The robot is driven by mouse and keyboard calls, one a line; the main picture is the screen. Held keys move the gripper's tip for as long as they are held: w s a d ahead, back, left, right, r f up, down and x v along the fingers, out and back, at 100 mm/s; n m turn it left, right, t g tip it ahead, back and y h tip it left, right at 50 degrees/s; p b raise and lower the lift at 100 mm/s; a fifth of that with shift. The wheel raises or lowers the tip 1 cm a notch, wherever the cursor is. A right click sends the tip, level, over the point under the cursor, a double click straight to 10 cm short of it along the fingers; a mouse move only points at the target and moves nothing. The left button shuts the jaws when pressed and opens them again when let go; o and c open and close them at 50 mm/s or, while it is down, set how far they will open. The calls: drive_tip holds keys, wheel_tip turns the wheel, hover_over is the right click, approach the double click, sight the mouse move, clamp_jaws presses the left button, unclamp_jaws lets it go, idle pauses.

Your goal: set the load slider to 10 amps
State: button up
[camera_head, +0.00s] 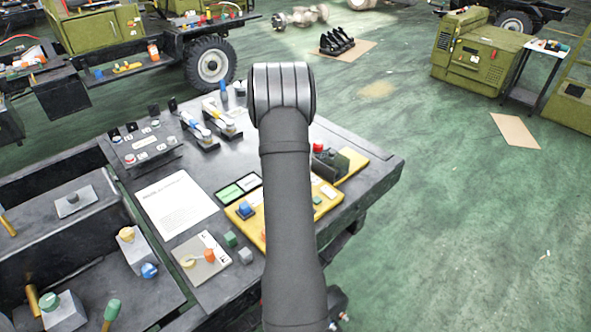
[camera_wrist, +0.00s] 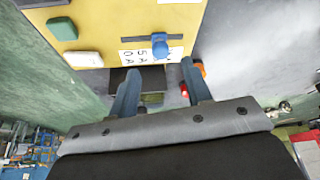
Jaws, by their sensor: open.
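In the wrist view, the load slider is a blue knob (camera_wrist: 160,45) on a dark track on a yellow panel (camera_wrist: 100,18). A white label (camera_wrist: 133,56) with figures and letters, partly legible as 0, 5 and A, lies beside the track. The knob stands toward the right part of the track, and its exact reading cannot be told. My gripper (camera_wrist: 157,72) is open, with its two blue fingers apart and nothing between them, near the knob and not visibly touching it. In the head view my arm hides the gripper and the slider; part of the yellow panel (camera_head: 252,227) shows.
A dark box (camera_head: 335,162) with a red button (camera_head: 318,147) stands on the panel's far end. Open green floor (camera_head: 450,230) lies to the right.

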drive_tip(key=v, duration=1.2)
drive_tip(key=shift+f, duration=0.1)
drive_tip(key=x, duration=1.7)
drive_tip(key=shift+w+f, duration=0.1)
drive_tip(key=shift+o, duration=0.2)
idle(0.4)
drive_tip(key=o, duration=0.3)
drive_tip(key=shift+d, duration=0.1)
drive_tip(key=o, duration=0.9)
drive_tip(key=shift+m+g, duration=0.6)
drive_tip(key=shift+m, duration=0.2)
drive_tip(key=r, duration=0.2)
drive_tip(key=w+r, duration=0.1)
drive_tip(key=r, duration=0.1)
drive_tip(key=d+r, duration=0.1)
drive_tip(key=r, duration=0.1)
drive_tip(key=shift+w+d+r, duration=0.1)
drive_tip(key=shift+w+d, duration=0.05)
drive_tip(key=shift+w, duration=0.15)
drive_tip(key=shift+c, duration=0.2)
wheel_tip(320, 180, up, 12)
drive_tip(key=m+g+y, duration=0.1)
drive_tip(key=g+y, duration=0.1)
drive_tip(key=g, duration=0.1)
wheel_tip(320, 180, down, 9)
drive_tip(key=shift+s+a+f, duration=0.25)
drive_tip(key=shift+s+a, duration=0.05)
drive_tip(key=shift+a, duration=0.05)
